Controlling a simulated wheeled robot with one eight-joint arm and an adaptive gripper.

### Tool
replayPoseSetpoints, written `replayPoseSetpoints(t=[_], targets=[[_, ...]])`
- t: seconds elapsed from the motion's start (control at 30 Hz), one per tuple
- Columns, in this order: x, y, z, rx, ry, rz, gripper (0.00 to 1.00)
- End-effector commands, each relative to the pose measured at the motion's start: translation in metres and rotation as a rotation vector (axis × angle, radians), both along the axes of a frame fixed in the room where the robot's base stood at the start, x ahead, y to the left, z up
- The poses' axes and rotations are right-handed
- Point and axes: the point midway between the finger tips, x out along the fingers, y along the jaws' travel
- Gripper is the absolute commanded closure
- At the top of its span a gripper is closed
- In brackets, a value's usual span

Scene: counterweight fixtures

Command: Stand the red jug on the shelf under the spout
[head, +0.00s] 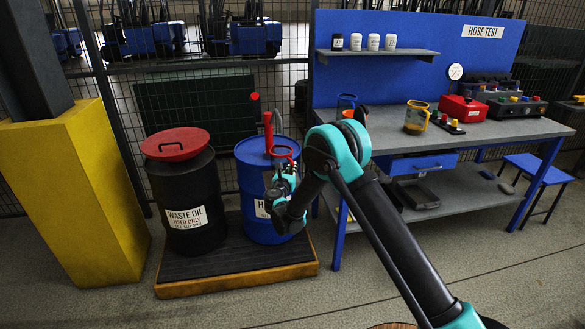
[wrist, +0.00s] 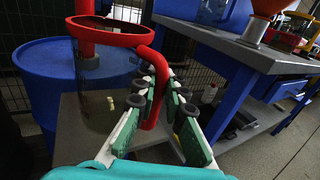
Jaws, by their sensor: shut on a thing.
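The red jug (wrist: 108,85) has a see-through body with a red rim and red handle. My gripper (wrist: 160,95) is shut on its handle, seen in the wrist view. The jug looks upright and hangs in front of the blue drum (wrist: 45,75). In the head view, the jug's red rim (head: 284,151) shows just above my gripper (head: 284,176), in front of the blue drum (head: 250,180). A red pump (head: 268,130) stands on that drum; I cannot clearly make out its spout. The shelf under the spout is not clearly visible; my gripper and the jug cover that area.
A black waste oil drum (head: 185,195) with a red funnel lid stands left on the same low pallet (head: 235,283). The workbench (head: 480,133) is to the right, holding a yellow jug (head: 416,118), a blue-rimmed jug (head: 346,101) and a red box (head: 462,108). A yellow post (head: 75,195) stands far left.

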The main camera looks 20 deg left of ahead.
Motion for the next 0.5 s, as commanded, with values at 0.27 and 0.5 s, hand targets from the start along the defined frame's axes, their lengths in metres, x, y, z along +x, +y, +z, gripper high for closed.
replayPoseSetpoints(t=[0.27, 0.5], targets=[[0.0000, 0.0000, -0.0027, 0.000, 0.000, 0.000, 1.00], [0.0000, 0.0000, -0.0021, 0.000, 0.000, 0.000, 0.69]])
